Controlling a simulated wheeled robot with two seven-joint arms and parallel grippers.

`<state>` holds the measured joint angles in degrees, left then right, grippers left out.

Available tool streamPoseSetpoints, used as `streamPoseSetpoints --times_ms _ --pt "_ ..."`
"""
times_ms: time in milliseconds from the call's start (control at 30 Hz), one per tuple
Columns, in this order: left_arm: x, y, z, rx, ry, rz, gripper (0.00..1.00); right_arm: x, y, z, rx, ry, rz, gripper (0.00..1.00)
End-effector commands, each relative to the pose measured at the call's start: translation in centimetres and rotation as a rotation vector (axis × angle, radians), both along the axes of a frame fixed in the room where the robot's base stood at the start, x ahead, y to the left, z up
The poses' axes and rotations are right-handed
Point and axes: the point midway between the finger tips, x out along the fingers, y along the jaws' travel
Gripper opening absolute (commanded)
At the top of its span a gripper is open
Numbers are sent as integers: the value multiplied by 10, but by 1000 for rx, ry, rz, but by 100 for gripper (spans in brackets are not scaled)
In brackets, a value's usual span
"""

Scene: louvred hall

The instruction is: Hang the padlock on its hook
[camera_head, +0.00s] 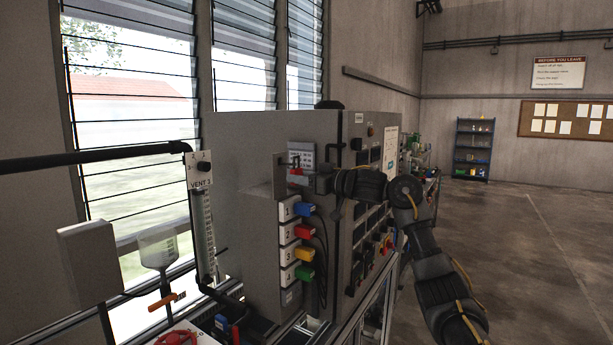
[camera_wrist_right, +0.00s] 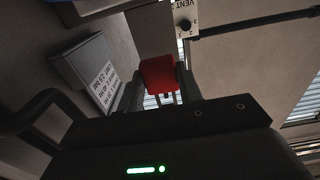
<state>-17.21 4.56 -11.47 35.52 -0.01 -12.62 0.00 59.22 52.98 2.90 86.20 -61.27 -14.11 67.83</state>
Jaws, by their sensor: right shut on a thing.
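The red padlock (camera_wrist_right: 158,73) is between the fingers of my right gripper in the right wrist view; its red body also shows small in the head view (camera_head: 296,171). My right gripper (camera_head: 308,182) is shut on it, beside the upper side of the grey cabinet. A grey upright bracket plate (camera_head: 279,176) stands just left of the padlock. The hook itself is too small and dark to make out, so I cannot tell whether the padlock touches it. My left gripper is not in view.
A printed label box (camera_head: 302,154) sits close behind the gripper; it is also near in the right wrist view (camera_wrist_right: 95,75). Below are numbered coloured plugs (camera_head: 304,232) with cables. The grey cabinet (camera_head: 245,150) fills the middle. Open floor (camera_head: 540,240) lies right.

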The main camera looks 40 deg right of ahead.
Motion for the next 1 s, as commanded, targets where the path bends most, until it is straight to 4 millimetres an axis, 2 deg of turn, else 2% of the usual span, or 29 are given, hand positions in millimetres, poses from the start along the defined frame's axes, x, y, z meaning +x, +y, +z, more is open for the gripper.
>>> streamPoseSetpoints --times_ms 533,1000 --pt "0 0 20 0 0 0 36 28 8 1 1 0 0 0" --pt "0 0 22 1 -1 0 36 31 9 0 0 -1 -1 0"
